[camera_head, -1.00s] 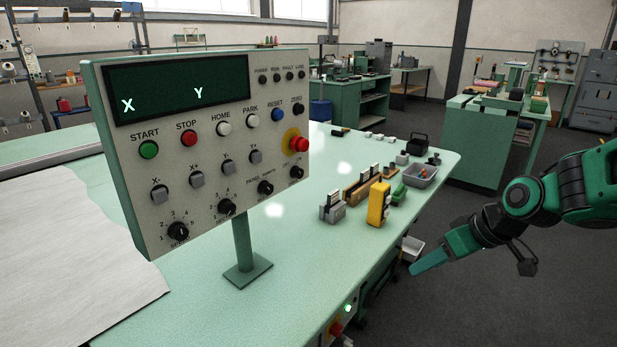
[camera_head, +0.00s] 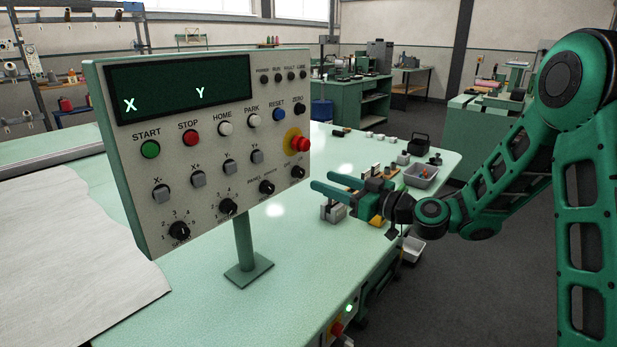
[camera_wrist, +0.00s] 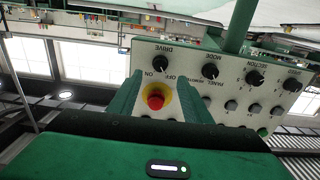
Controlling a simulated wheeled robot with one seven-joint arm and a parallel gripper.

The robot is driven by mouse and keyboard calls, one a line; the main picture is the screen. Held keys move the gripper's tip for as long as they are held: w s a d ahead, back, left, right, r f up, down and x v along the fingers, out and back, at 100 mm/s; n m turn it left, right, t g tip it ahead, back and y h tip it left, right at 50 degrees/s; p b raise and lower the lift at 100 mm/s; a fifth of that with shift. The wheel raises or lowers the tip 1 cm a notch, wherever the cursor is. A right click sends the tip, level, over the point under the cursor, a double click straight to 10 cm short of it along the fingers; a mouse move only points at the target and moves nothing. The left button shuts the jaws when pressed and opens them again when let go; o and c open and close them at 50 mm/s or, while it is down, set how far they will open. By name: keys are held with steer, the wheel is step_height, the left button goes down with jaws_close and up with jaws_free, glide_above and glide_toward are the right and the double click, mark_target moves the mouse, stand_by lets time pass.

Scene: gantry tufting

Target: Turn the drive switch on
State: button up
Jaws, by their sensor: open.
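The drive switch is a black rotary knob. In the wrist view, which shows the panel upside down, the drive switch (camera_wrist: 162,70) has ON and OFF labels; I cannot tell which its pointer faces. In the head view the drive switch (camera_head: 298,172) is the rightmost knob of the panel's bottom row. My gripper (camera_head: 323,180) is open and empty, right of the panel, its fingers pointing toward it. In the wrist view my gripper's (camera_wrist: 158,86) fingers straddle the view of the red emergency stop (camera_wrist: 156,99), with the drive switch just beyond the fingertips.
The control panel (camera_head: 215,170) stands on a post on the pale green table (camera_head: 200,310). Its emergency stop (camera_head: 299,144) sits just above the drive switch. The mode knob (camera_wrist: 211,71) is beside it. A grey tray (camera_head: 421,176) and small tools lie on the table behind my gripper.

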mark_target(302, 173)
steer(key=x, duration=0.8)
steer(key=shift+c, duration=0.7)
